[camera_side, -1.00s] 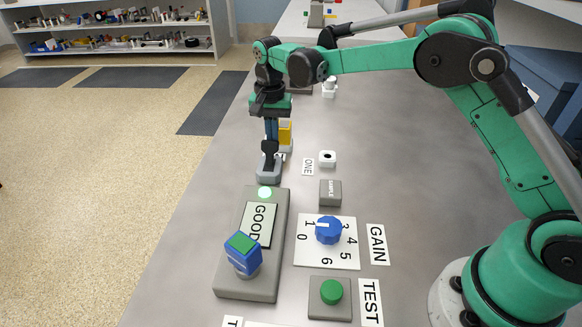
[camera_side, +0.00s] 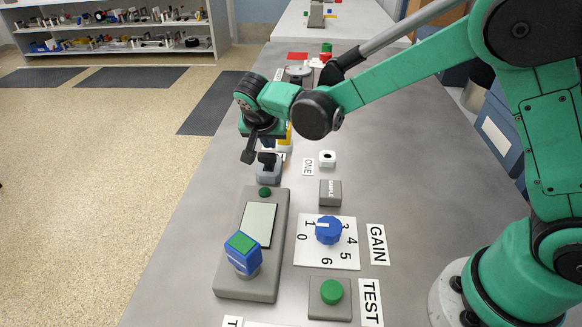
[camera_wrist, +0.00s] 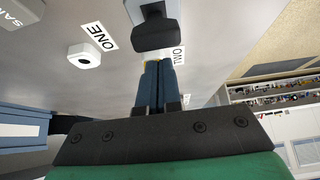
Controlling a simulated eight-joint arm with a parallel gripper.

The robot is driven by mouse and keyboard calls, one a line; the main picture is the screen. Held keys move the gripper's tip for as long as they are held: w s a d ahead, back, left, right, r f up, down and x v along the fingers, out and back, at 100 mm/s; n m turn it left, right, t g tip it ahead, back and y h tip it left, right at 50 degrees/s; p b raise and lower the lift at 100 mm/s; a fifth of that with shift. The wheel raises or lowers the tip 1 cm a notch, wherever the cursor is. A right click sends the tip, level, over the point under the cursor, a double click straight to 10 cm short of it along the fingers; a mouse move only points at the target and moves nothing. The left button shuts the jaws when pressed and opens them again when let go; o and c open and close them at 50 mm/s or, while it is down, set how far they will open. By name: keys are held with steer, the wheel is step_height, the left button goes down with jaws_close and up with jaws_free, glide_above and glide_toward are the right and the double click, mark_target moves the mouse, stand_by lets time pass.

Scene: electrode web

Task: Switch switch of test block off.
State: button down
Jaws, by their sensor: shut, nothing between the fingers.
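The test block (camera_side: 232,278) is a grey panel with a blank pale screen (camera_side: 258,224) and a dark, unlit green lamp (camera_side: 265,192). A blue block with a green top (camera_side: 242,252) sits at its near end. The switch (camera_side: 268,174) is a small grey base with a dark lever just beyond the panel. The dark lever shows close up in the wrist view (camera_wrist: 157,36). My gripper (camera_wrist: 156,64) is shut and empty, its blue fingers together just by the lever; I cannot tell whether they touch it. In the side view my wrist hides most of the fingers.
Right of the switch are a white ring-shaped part (camera_side: 327,158) by a label "ONE", a grey "SAMPLE" block (camera_side: 330,192), a blue GAIN knob (camera_side: 328,230) and a green TEST button (camera_side: 332,291). A yellow part stands behind my wrist. The table's left edge is close by.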

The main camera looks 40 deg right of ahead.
steer(key=shift+r, duration=0.15)
steer(key=shift+r, duration=0.7)
steer(key=s+a+f+v, duration=0.1)
steer(key=v, duration=0.8)
steer(key=shift+s+a+r, duration=0.2)
steer(key=shift+s+r, duration=0.05)
steer(key=shift+r, duration=0.1)
steer(key=s+d+f+n+t+y, duration=0.1)
steer(key=s+d+n+y, duration=0.3)
steer(key=s+d+n, duration=0.5)
steer(key=shift+s+d+f+t+y, duration=0.35)
steer(key=shift+s+t, duration=0.35)
steer(key=shift+s, duration=0.65)
